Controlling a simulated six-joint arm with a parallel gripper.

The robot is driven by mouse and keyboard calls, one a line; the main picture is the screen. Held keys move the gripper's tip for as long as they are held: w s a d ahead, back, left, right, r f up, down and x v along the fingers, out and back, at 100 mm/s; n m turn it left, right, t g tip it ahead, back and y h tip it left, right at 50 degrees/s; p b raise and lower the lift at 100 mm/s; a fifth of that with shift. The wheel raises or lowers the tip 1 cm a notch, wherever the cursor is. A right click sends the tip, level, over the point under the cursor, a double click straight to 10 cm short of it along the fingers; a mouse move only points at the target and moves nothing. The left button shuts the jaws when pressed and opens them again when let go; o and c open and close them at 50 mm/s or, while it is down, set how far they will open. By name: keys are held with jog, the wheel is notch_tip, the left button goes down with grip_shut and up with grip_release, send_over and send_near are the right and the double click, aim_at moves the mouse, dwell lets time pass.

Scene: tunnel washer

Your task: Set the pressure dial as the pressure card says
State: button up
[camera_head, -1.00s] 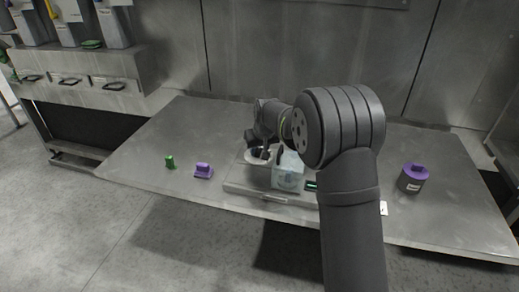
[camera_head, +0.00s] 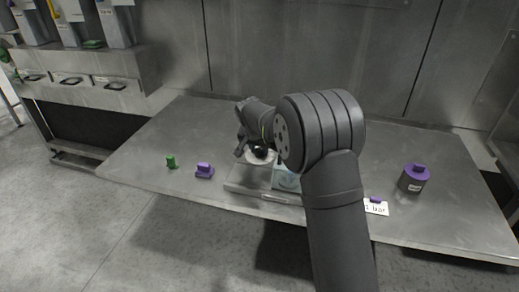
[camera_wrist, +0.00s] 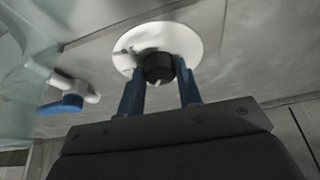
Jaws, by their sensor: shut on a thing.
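The pressure dial is a round white disc (camera_wrist: 190,42) with a black knob (camera_wrist: 159,68) in the wrist view. A small white mark shows on the knob's lower edge. My gripper (camera_wrist: 160,75) has its two blue fingers on either side of the knob and is shut on it. In the head view the disc (camera_head: 262,159) shows below my gripper (camera_head: 252,152), partly hidden. Scale marks on the disc are too small to read. The pressure card (camera_head: 376,208) is white and lies near the table's front edge; it seems to read "1 bar", and my arm is close against its left edge.
A clear bluish box (camera_head: 286,178) stands right beside the dial on a low metal plate (camera_head: 246,187). A purple block (camera_head: 204,170) and a green piece (camera_head: 171,161) lie to the left. A purple-topped grey cylinder (camera_head: 413,180) stands at right. The table's (camera_head: 150,150) left part is mostly clear.

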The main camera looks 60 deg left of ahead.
jog(key=shift+m, duration=0.6)
jog(key=shift+h, duration=0.3)
jog(key=shift+s, duration=0.1)
jog(key=o, duration=1)
jog(key=v, duration=1.7)
jog(key=shift+s+r, duration=0.1)
jog(key=shift+s, duration=0.2)
jog(key=x, duration=1.7)
jog(key=shift+w, duration=0.35)
